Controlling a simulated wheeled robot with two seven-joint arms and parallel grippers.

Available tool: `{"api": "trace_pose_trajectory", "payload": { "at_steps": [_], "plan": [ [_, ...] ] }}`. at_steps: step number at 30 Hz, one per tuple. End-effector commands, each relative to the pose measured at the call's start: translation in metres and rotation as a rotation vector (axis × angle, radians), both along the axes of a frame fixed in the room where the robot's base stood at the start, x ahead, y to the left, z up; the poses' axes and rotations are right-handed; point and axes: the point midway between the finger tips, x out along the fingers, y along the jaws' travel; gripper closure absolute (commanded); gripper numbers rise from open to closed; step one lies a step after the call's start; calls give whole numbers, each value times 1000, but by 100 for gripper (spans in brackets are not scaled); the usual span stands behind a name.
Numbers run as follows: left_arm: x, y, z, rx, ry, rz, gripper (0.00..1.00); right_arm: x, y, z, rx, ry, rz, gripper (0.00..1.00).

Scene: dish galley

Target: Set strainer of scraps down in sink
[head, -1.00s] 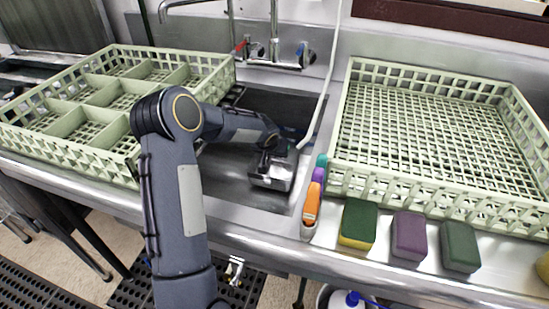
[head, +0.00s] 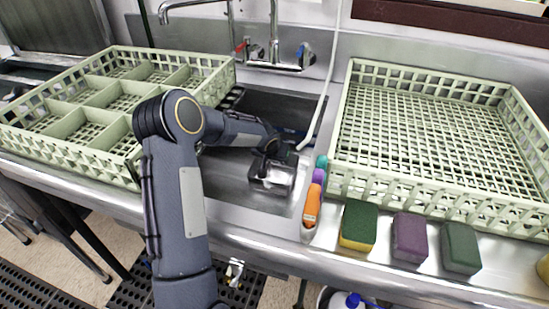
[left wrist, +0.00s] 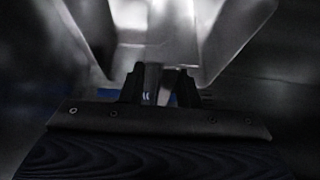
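The strainer is a small grey metal box (head: 272,180) low inside the sink basin (head: 240,192), in the middle of the head view. In the left wrist view its shiny walls (left wrist: 165,25) fill the upper middle. My left gripper (head: 270,157) reaches down into the sink at the strainer's far side. In the left wrist view its two dark fingers (left wrist: 163,84) are close together around a narrow upright metal piece at the strainer's near edge. I cannot make out any scraps. Whether the strainer touches the basin floor is unclear. My right gripper is not in view.
A divided green rack (head: 60,125) stands left of the sink and an open green rack (head: 440,208) right of it.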

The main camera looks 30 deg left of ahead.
Motion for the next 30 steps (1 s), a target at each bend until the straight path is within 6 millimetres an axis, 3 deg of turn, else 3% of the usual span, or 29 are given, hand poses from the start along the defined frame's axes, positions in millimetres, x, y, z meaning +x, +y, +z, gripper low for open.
{"api": "trace_pose_trajectory", "payload": {
  "at_steps": [15,21,30],
  "plan": [
    [-49,-12,88,0,-4,1,71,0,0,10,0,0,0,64],
    [-58,-14,102,0,-1,0,71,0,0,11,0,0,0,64],
    [-59,-14,103,0,0,0,71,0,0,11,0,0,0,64]
  ]
}}
